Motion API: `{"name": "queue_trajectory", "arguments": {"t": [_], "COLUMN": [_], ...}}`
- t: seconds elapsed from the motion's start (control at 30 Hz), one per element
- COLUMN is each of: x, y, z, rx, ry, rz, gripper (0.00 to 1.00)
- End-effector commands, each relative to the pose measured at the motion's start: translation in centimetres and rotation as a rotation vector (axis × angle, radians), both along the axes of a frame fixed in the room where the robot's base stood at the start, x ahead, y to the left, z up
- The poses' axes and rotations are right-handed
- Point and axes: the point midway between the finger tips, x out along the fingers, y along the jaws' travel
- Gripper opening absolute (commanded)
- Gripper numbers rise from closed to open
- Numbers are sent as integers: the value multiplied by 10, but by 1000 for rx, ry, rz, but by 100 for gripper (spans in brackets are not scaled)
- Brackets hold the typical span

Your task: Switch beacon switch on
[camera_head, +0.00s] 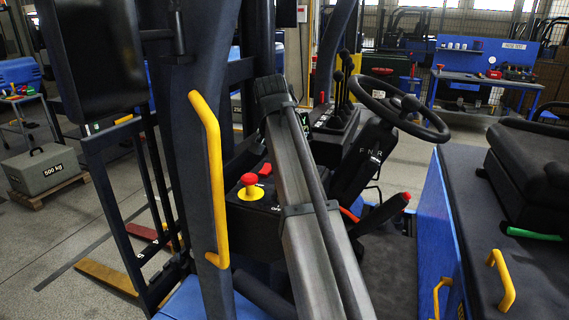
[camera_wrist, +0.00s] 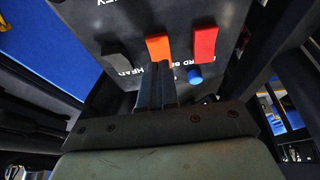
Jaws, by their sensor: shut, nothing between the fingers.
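A dark panel (camera_wrist: 120,20) in the wrist view carries a black rocker (camera_wrist: 117,54), an orange rocker (camera_wrist: 158,47) and a red rocker (camera_wrist: 205,42). Labels beside them are partly hidden by my fingers; "HEAD" and a fragment like "BE" show. The orange rocker is probably the beacon switch, but its full label cannot be read. My gripper (camera_wrist: 155,68) is shut and empty, its tips just below the orange rocker in the picture. Whether they touch it cannot be told. In the head view my gripper is not clearly seen.
A blue button (camera_wrist: 194,75) sits below the red rocker. In the head view a red mushroom button (camera_head: 249,180) on a yellow base stands left of my arm. A yellow grab handle (camera_head: 211,170), a steering wheel (camera_head: 398,105) and a black seat (camera_head: 530,160) surround the cab.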

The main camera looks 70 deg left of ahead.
Motion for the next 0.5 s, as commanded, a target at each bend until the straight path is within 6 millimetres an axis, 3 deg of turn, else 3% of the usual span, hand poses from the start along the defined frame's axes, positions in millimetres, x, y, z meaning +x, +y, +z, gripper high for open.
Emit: {"name": "queue_trajectory", "arguments": {"t": [0.5], "x": [-22], "y": [-22], "z": [92], "rx": [0], "ry": [0], "rz": [0], "gripper": [0]}}
